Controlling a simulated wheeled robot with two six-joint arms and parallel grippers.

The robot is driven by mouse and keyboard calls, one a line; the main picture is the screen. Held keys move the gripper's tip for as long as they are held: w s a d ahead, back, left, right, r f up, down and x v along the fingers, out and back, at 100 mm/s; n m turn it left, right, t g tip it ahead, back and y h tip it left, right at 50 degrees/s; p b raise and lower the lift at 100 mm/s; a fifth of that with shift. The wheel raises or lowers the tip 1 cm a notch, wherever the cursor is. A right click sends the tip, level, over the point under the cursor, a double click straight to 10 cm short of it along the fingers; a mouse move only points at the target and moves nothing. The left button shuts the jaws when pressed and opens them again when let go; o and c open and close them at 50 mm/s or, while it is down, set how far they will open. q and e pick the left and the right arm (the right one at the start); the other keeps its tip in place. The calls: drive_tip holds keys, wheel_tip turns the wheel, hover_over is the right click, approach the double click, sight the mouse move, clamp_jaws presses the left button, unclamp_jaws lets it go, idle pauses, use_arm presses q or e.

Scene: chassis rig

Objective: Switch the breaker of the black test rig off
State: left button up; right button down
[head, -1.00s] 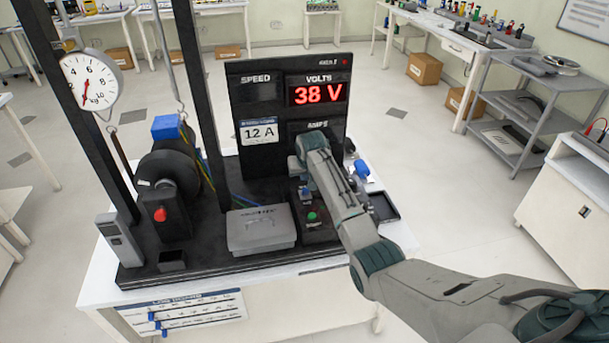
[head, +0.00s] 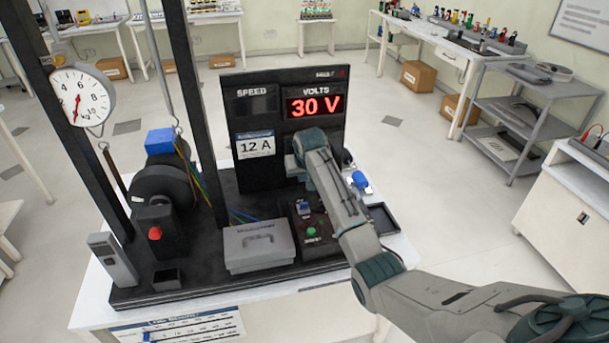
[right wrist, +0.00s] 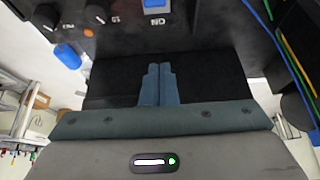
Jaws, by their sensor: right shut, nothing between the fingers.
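The black test rig (head: 206,268) stands on a white table. Its display panel (head: 243,110) reads 30 V above a 12 A plate. A blue switch (head: 303,208), apparently the breaker, sits on the dark control box above a green button (head: 311,231). In the right wrist view the blue switch (right wrist: 154,3) is cut off by the top edge, with an inverted ON label beside it. My right gripper (right wrist: 158,75) is shut and empty, its fingertips apart from the switch in that picture. In the head view my arm hides the fingers. My left gripper is out of view.
A grey lidded box (head: 259,247) lies left of the control box. A blue-handled part (head: 360,181) and a black tray (head: 383,219) are right of my arm. Uprights, a dial (head: 82,95) and a wheel (head: 160,185) stand left.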

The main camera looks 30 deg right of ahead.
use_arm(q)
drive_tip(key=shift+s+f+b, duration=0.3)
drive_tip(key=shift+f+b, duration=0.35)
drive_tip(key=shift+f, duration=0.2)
use_arm(e)
drive_tip(key=shift+s+a+r, duration=0.25)
drive_tip(key=shift+s+r, duration=0.55)
drive_tip(key=shift+s+a+r, duration=0.2)
drive_tip(key=shift+s+r, duration=0.55)
drive_tip(key=shift+s, duration=0.05)
